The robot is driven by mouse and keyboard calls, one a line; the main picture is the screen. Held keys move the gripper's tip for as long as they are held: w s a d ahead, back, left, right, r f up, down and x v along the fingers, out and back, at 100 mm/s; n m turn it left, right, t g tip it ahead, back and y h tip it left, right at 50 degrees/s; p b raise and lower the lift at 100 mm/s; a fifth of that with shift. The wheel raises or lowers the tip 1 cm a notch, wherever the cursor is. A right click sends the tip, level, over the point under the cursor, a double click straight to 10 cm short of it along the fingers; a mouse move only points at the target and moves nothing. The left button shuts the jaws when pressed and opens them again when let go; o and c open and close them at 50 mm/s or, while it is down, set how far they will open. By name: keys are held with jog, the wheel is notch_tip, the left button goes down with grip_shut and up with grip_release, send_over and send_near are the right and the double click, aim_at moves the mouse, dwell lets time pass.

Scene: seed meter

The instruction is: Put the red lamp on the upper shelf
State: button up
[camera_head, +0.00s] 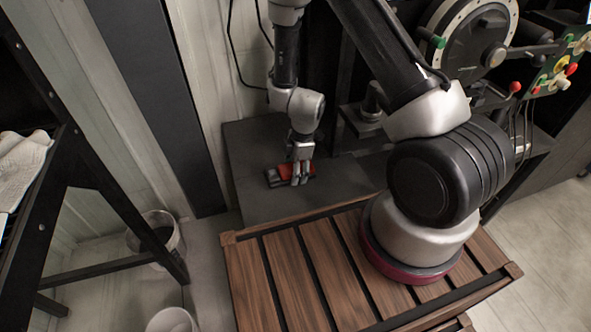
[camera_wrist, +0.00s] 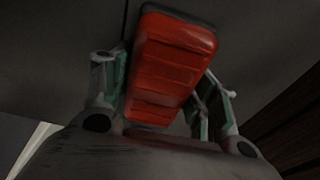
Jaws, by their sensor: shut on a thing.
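The red lamp (camera_head: 276,177) is a small red block with dark ends. In the head view it is low at the dark grey surface (camera_head: 245,200) beyond the wooden slats; I cannot tell if it touches that surface. My gripper (camera_head: 300,180) reaches down over the lamp and is shut on it. In the wrist view the lamp (camera_wrist: 172,60) lies lengthwise between the two fingers (camera_wrist: 160,95), its ribbed red face toward the camera and a dark rim at its far end. I cannot make out an upper shelf for certain.
A wooden slatted top (camera_head: 290,275) fills the front. A dark frame (camera_head: 110,200) with white cloth (camera_head: 22,165) stands at left, with a bin (camera_head: 158,238) and another pale container (camera_head: 172,320) below. A machine with a round dial (camera_head: 470,40) stands at back right.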

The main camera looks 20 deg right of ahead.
jog(key=o, duration=1.2)
jog(key=shift+f, duration=0.1)
jog(key=shift+c, duration=0.2)
jog(key=s+d+r+m+t, duration=0.1)
jog(key=s+d+r+m, duration=0.15)
jog(key=r, duration=0.85)
jog(key=s+d+r+m, duration=0.1)
jog(key=d+r+m, duration=0.2)
jog(key=r, duration=0.9)
jog(key=s+d+r+m+t, duration=0.1)
jog(key=d+r+m, duration=0.2)
jog(key=r, duration=0.8)
jog(key=s+d+r+m+t, duration=0.1)
jog(key=s+d+r+m, duration=0.2)
jog(key=s, duration=0.4)
jog(key=s+d+r+m+t+h, duration=0.1)
jog(key=s+d+r+m, duration=0.3)
jog(key=s+r+m, duration=0.2)
notch_tip(320, 180, up, 2)
jog(key=shift+s+d+r+h, duration=0.15)
jog(key=shift+s+h, duration=0.15)
jog(key=shift+s, duration=0.6)
jog(key=shift+m, duration=0.25)
